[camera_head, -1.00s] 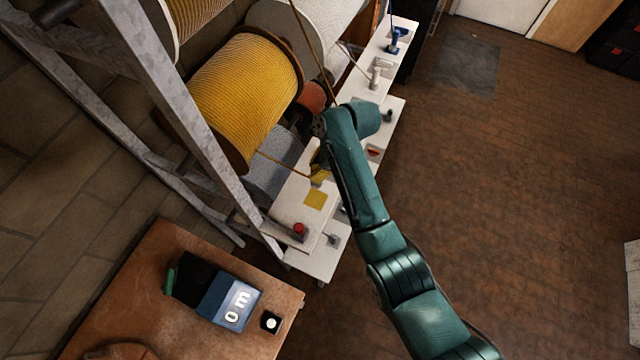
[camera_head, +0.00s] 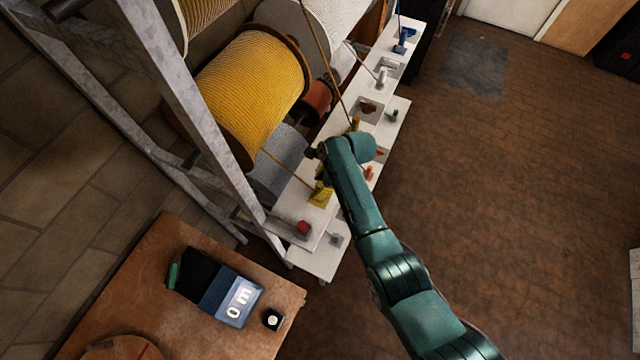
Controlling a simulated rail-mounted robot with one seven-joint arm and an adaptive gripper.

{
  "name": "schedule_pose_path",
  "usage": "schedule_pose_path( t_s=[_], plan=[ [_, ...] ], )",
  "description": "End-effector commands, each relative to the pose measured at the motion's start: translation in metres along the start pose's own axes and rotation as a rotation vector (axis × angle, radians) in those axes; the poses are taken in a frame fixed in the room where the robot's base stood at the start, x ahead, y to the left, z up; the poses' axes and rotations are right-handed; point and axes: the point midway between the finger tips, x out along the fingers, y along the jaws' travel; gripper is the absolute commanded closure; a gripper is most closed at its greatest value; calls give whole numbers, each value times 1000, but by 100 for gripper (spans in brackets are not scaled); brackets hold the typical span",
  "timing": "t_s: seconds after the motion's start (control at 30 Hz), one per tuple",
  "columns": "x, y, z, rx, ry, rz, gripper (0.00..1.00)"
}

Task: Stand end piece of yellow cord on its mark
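The yellow cord (camera_head: 285,165) runs from the big yellow spool (camera_head: 248,95) down to its yellow end piece (camera_head: 321,190). The end piece is over the yellow square mark (camera_head: 318,203) on the white shelf, and only part of the mark shows around it. It looks upright, but I cannot tell whether its base touches the mark. My gripper (camera_head: 322,176) is at the top of the end piece, pointing down. My own arm's wrist hides most of the fingers, so I cannot see whether they are shut on it.
A red piece (camera_head: 303,227) stands near the shelf's front end. Blue (camera_head: 404,42) and white (camera_head: 382,76) end pieces stand farther back. A galvanised frame post (camera_head: 205,130) rises left of the shelf. A wooden table (camera_head: 150,260) holds a meter reading "0 m" (camera_head: 240,298). Open floor lies right.

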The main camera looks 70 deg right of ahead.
Motion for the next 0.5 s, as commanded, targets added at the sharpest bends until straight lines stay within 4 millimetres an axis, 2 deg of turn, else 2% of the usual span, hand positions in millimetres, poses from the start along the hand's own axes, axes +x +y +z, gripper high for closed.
schedule_pose_path(
  t_s=[0.33,0.5],
  plan=[
    [-6,0,1,0,0,0,57],
    [-41,-1,1,1,-2,-5,57]
  ],
)
